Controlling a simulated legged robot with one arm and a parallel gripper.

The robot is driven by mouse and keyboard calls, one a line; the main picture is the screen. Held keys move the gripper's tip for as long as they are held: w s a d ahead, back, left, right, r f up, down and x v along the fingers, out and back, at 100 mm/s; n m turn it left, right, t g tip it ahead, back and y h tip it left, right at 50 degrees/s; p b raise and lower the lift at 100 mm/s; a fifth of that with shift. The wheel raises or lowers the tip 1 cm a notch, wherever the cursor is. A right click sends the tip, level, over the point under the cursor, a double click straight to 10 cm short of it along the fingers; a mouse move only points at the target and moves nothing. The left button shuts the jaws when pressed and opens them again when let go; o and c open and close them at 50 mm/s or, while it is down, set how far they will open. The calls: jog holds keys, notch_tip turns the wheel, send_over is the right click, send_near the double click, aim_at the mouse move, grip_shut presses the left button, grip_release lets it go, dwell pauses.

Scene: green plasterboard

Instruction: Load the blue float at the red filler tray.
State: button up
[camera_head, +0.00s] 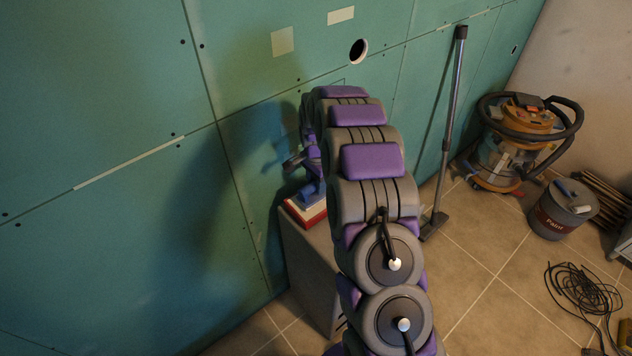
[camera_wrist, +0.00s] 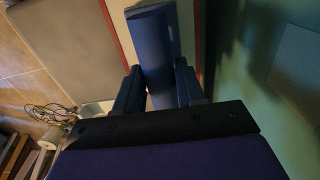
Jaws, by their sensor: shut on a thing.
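The blue float (camera_wrist: 152,32) is between the two dark fingers of my gripper (camera_wrist: 159,66) in the wrist view, and the gripper is shut on it. The red filler tray (camera_head: 306,216) sits on a grey box-like stand by the wall, with white filler in it. The tray's red rim also shows in the wrist view (camera_wrist: 118,38), beside the float. In the head view a blue part of the float (camera_head: 311,192) shows low over the tray. My arm hides much of the tray, and I cannot tell whether the float touches the filler.
The green plasterboard wall (camera_head: 110,100) with a pale filled seam rises close at left. The grey stand (camera_head: 306,262) is under the tray. A vacuum (camera_head: 508,145), its upright tube (camera_head: 452,100), a paint bucket (camera_head: 560,210) and a coiled cable (camera_head: 582,290) are at right. Tiled floor is clear between.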

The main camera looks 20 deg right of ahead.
jog(key=shift+f+p, duration=0.3)
jog(key=shift+f, duration=0.2)
dwell(2.1)
jog(key=shift+r+p, duration=1.3)
jog(key=shift+r, duration=2.25)
